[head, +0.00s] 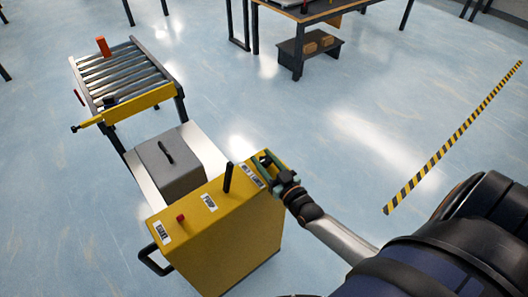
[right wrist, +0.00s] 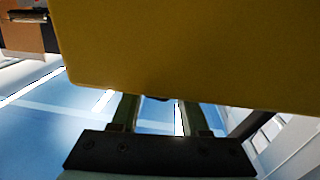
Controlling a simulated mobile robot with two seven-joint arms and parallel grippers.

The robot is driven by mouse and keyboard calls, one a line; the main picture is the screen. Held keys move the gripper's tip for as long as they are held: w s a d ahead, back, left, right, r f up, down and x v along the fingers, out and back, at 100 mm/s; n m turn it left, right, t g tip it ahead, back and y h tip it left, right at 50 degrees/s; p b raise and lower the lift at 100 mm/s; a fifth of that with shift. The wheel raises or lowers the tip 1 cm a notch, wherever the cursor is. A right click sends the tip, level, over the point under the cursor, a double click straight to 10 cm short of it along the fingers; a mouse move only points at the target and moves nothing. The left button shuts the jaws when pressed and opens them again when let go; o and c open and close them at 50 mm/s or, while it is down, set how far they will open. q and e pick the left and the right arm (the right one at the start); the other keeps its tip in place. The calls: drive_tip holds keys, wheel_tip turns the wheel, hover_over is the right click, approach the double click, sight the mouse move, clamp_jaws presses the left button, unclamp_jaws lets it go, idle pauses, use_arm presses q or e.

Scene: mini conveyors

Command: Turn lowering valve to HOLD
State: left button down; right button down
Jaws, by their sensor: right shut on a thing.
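The yellow console (head: 225,245) stands at the front of a small cart. A white label (head: 253,173) is at its right end; its small text is hard to read. My right gripper (head: 268,164) is at that end, shut on the lowering valve, which it mostly hides. In the right wrist view the two fingers (right wrist: 160,112) reach under the yellow edge, with only a small dark bit between them. The valve's setting cannot be read. My left gripper is not in view.
The console also carries a black lever (head: 228,177) by the PUMP label and a red knob (head: 180,218) by the BRAKE label. A grey box (head: 172,170) sits behind it. A roller conveyor (head: 118,75) and workbench (head: 300,12) stand beyond. Floor to the right is clear.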

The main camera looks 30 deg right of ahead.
drive_tip(key=shift+m+h+p, duration=0.65)
drive_tip(key=shift+m+h, duration=0.25)
drive_tip(key=shift+h, duration=0.5)
drive_tip(key=shift+c, duration=2)
unclamp_jaws()
drive_tip(key=s+a, duration=0.2)
drive_tip(key=s, duration=1)
drive_tip(key=shift+s+a, duration=0.15)
